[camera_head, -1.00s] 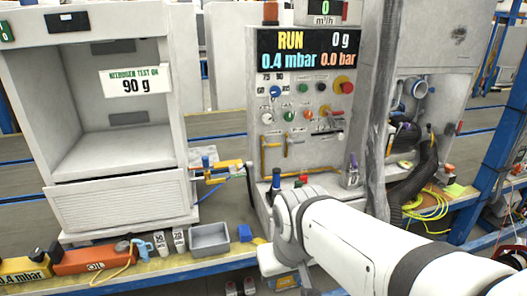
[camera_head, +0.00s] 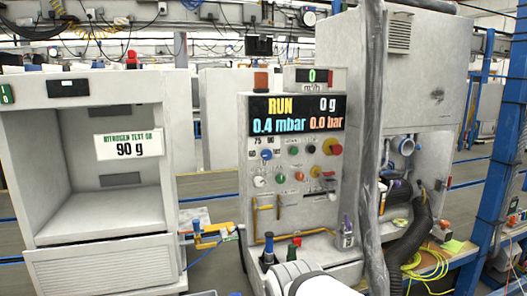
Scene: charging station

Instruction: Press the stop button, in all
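The control panel (camera_head: 292,205) stands upright right of centre on a grey cabinet. A large red mushroom button (camera_head: 334,147) on a yellow disc sits at the upper right of its controls. Smaller green, dark, white and orange-red knobs or buttons lie left of and below it, and their labels are too small to read. The display (camera_head: 298,114) above reads RUN, 0 g, 0.4 mbar and 0.0 bar. A white rounded part of my arm shows at the bottom centre, below the panel and apart from the red button. My gripper is not in view.
An open grey chamber (camera_head: 110,205) marked 90 g stands at left. A vertical grey pipe (camera_head: 372,120) rises just right of the panel. Bottles (camera_head: 268,248) and a can (camera_head: 345,232) stand at the panel's foot. A black hose (camera_head: 412,240) and yellow cable lie at right.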

